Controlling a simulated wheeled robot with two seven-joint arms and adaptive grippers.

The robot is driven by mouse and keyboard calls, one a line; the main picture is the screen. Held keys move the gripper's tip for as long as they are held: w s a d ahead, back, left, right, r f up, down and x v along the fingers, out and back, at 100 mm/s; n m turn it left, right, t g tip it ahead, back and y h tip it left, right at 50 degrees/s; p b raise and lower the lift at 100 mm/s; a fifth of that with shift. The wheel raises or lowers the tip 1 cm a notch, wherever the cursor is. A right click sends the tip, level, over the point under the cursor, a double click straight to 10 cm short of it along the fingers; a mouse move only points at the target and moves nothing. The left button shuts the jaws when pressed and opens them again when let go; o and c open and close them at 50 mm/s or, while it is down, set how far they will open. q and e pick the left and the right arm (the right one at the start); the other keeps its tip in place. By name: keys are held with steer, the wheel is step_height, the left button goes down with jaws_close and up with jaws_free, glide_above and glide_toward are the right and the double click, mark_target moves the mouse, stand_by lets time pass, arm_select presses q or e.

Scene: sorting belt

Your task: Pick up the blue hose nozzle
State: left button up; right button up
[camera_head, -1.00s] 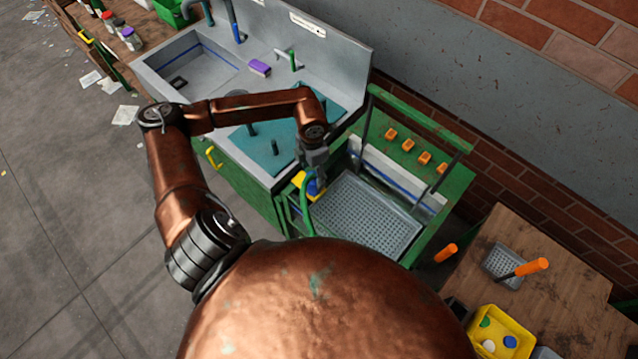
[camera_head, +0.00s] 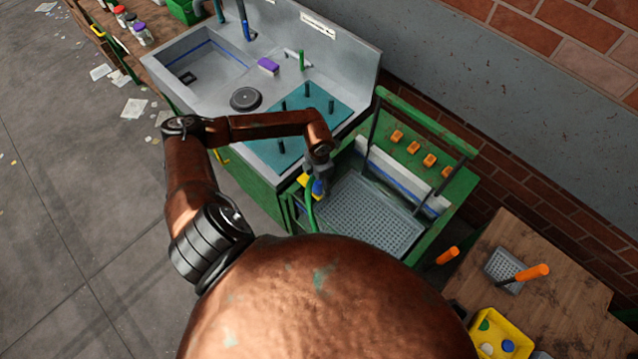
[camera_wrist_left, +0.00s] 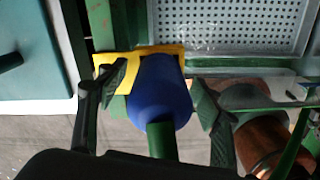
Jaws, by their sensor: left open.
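The blue hose nozzle (camera_head: 317,187) sits at a yellow holder (camera_head: 303,181) on the near left corner of the green rack, with a green hose (camera_head: 309,217) running down from it. My left gripper (camera_head: 319,176) is right at the nozzle. In the left wrist view, the blue nozzle (camera_wrist_left: 160,92) lies between the two spread fingers of my left gripper (camera_wrist_left: 162,100), with the yellow holder (camera_wrist_left: 165,50) behind it. The fingers stand on either side, and I see no clear grip. My right gripper is not in view.
The green rack holds a grey perforated tray (camera_head: 372,212) and orange knobs (camera_head: 413,153). A sink counter with a teal mat (camera_head: 300,128) and black pegs adjoins it on the left. A wooden table (camera_head: 560,300) with a yellow bin (camera_head: 500,335) stands at right.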

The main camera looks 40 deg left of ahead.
arm_select(q)
steer(key=c, duration=1.4)
steer(key=shift+o, duration=0.2)
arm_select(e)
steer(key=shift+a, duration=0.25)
arm_select(q)
steer(key=shift+r, duration=0.2)
step_height(320, 180, up, 10)
steer(key=shift+f+b, duration=0.25)
steer(key=shift+b, duration=0.65)
steer(key=shift+r, duration=0.1)
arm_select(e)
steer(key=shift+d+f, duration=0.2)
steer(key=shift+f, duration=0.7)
